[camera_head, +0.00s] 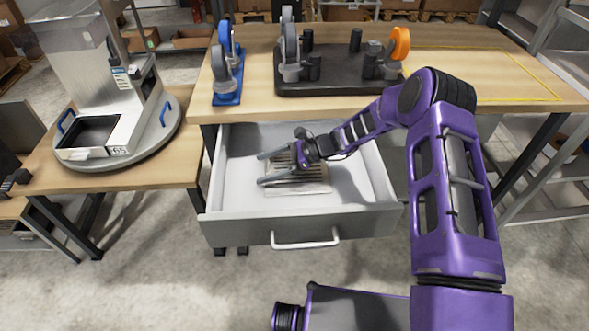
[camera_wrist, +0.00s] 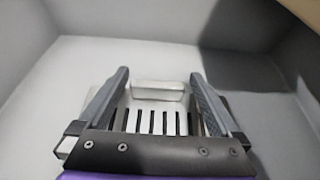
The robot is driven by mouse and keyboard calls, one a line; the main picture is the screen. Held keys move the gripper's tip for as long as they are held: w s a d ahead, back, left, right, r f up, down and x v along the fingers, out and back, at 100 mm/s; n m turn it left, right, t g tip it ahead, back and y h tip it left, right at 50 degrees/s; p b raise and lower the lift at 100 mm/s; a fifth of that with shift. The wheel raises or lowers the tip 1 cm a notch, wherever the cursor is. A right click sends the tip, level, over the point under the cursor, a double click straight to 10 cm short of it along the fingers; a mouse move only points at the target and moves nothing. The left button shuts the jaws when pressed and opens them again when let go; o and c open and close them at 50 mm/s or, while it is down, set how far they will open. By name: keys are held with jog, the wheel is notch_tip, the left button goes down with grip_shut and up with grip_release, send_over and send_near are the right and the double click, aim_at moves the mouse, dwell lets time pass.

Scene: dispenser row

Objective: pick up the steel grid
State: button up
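The steel grid (camera_head: 312,187) is a light, flat, slotted plate lying in the open drawer. In the wrist view its dark slots (camera_wrist: 160,122) lie below and between my fingers, and a pale raised bar (camera_wrist: 157,91) shows at its far edge. My gripper (camera_head: 262,168) is inside the drawer, low over the grid, with its fingers pointing left in the head view. The two fingers are wide apart in the wrist view (camera_wrist: 160,76), with nothing visibly clamped between them. My gripper hides part of the grid; I cannot tell whether the fingers touch it.
The grey drawer (camera_head: 306,218) has walls around my gripper and a front handle. The wooden tabletop (camera_head: 262,108) overhangs its back. On it stand a blue dispenser (camera_head: 227,75) and a dark tray (camera_head: 330,88) with grey and orange parts. A steel machine (camera_head: 95,70) stands left.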

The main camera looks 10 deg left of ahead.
jog(key=c, duration=1.4)
jog(key=shift+c, duration=0.2)
